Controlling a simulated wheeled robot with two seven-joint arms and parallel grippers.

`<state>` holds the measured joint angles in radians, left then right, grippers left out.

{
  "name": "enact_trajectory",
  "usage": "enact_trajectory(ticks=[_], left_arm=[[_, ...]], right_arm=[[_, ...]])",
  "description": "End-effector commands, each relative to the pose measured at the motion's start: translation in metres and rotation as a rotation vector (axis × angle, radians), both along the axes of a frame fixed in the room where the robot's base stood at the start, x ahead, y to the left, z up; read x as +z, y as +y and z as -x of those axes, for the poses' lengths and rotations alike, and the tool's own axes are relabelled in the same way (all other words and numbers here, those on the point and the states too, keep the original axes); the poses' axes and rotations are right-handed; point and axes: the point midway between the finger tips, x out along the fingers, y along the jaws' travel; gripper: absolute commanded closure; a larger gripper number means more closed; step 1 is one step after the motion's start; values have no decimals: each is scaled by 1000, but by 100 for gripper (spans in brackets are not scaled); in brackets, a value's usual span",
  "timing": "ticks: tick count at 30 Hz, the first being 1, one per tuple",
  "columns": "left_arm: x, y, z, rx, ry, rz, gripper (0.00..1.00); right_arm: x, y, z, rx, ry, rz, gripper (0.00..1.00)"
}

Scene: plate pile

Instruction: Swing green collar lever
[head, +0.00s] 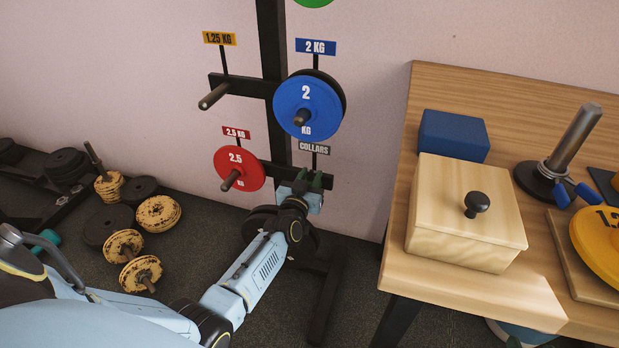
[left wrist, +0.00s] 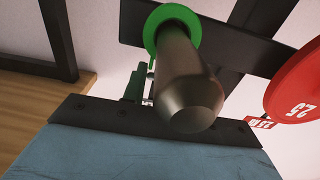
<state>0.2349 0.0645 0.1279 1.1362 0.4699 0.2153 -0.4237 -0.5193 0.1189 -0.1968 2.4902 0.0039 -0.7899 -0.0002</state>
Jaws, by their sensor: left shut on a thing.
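The green collar (left wrist: 154,45) sits around the collars peg (left wrist: 188,95) of the rack in the left wrist view. Its lever (left wrist: 133,86) shows as a green piece below the ring, just past the dark edge of my gripper. In the head view my left gripper (head: 307,187) is up at the peg under the "COLLARS" sign (head: 314,150). It is shut on the green collar lever. The gripper hides most of the collar there, and its fingertips are hard to make out. My right gripper is not in view.
A red 2.5 kg plate (head: 238,168) hangs left of the gripper, a blue 2 kg plate (head: 307,105) above it. The wooden table (head: 395,262) stands to the right with a lidded box (head: 450,203). Yellow plates (head: 158,213) and dumbbells lie on the floor at left.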

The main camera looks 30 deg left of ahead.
Motion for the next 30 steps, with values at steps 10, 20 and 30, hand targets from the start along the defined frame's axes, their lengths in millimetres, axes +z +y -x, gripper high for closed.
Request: enact_trajectory(ticks=[10, 20, 30], left_arm=[[-4, -1, 1, -2, 8, 2, 81], [-9, 0, -1, -2, 10, 2, 80], [-10, 0, -1, -2, 11, 3, 81]], right_arm=[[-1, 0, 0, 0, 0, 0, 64], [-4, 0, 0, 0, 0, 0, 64], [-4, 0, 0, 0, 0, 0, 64]])
